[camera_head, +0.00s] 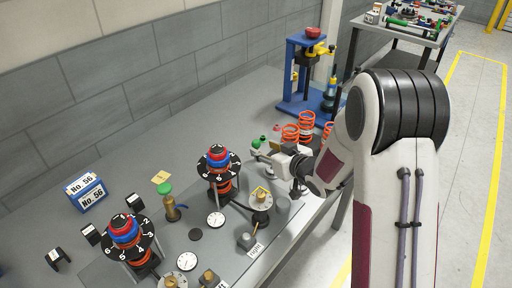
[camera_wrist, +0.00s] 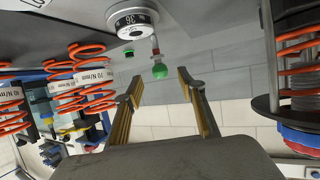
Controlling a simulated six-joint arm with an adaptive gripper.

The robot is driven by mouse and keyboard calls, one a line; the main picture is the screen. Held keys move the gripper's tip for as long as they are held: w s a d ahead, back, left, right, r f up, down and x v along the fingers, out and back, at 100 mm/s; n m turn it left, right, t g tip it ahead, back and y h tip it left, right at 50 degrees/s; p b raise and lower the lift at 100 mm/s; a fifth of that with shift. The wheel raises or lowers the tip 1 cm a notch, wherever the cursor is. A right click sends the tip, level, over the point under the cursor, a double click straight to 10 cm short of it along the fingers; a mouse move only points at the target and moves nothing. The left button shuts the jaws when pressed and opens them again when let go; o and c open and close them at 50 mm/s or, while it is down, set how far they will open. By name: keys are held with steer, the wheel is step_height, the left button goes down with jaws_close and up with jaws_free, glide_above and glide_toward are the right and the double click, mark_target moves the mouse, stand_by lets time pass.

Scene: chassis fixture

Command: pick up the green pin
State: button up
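A green ball-headed pin (camera_wrist: 160,71) stands on a thin stalk with a red part by it in the wrist view. It appears between the tips of my two fingers in the picture, with visible gaps on both sides. I cannot tell whether it is level with the tips or beyond them. In the head view a green head (camera_head: 256,143) shows just left of my gripper (camera_head: 266,153). My gripper (camera_wrist: 160,82) is open and holds nothing. A second flat green piece (camera_wrist: 122,51) shows to the left in the wrist view.
Orange springs (camera_head: 306,120) stand close behind my gripper, also in the wrist view (camera_wrist: 92,80). A numbered dial stack (camera_head: 219,160) stands to the left. A round gauge (camera_wrist: 132,20) is close to the pin. A brass post with a green top (camera_head: 166,189) stands farther left.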

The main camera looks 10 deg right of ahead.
mark_target(258, 145)
steer(key=shift+w+a+f, duration=0.25)
steer(key=shift+w, duration=0.25)
steer(key=shift+w, duration=0.1)
steer(key=shift+x, duration=2.5)
jaws_close()
